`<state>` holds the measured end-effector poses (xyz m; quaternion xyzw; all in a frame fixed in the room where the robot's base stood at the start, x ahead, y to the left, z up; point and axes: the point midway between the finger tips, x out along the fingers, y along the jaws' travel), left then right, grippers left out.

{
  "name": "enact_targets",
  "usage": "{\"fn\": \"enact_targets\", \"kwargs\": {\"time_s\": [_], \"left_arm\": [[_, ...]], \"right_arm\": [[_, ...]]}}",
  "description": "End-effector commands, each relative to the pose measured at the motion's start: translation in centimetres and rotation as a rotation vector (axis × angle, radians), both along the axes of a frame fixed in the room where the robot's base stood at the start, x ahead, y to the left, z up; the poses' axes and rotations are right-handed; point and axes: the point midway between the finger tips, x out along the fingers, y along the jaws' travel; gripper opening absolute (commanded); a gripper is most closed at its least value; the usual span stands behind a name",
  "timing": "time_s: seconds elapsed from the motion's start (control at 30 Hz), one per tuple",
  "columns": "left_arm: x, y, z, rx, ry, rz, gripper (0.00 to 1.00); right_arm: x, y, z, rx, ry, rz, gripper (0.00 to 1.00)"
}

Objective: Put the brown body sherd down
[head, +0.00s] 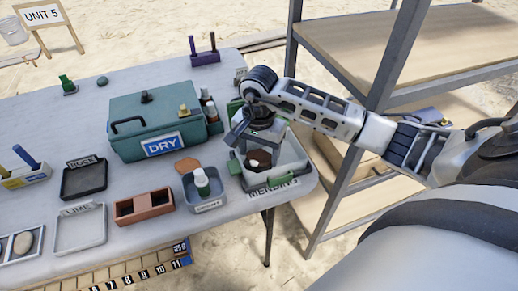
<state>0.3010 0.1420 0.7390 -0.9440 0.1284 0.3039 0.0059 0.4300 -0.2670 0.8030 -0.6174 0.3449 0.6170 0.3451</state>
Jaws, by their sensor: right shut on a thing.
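My right gripper (262,143) reaches in from the right and points down into the grey mending tub (296,160) at the table's right end. It is shut on the brown body sherd (260,158), which shows as a dark brown piece low inside the tub, just below the fingers. The gripper hides part of the sherd, and I cannot tell whether the sherd touches the tub's floor. The tub has green handles and a MENDING label in front. My left gripper is not in view.
The teal DRY box (150,112) stands left of the tub. A small grey container with a green-capped bottle (202,182), an orange flat piece (188,165), a brown two-part holder (143,206) and a dark tray (84,181) lie nearby. A shelf rack (355,170) stands right of the table.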

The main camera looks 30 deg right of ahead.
Motion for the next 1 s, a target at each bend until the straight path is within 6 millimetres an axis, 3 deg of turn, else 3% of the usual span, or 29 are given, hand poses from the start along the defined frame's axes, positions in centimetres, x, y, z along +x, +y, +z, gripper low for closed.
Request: {"fn": "enact_targets", "kwargs": {"time_s": [0.23, 0.27, 0.63, 0.77, 1.0], "left_arm": [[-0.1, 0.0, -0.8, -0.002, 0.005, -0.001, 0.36], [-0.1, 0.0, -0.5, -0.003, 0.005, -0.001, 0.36], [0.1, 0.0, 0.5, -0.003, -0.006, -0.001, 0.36], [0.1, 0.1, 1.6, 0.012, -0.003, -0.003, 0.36], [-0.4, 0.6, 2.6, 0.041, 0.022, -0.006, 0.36]], "right_arm": [[0.0, 0.0, -0.5, 0.000, 0.000, 0.000, 0.44], [0.0, 0.0, -0.3, 0.000, 0.000, 0.000, 0.74], [0.0, 0.0, 0.3, 0.001, 0.001, 0.000, 0.75], [0.1, -0.1, 2.4, -0.002, -0.002, 0.001, 0.75], [0.0, 0.0, 7.8, -0.002, -0.002, 0.001, 0.75]]}}
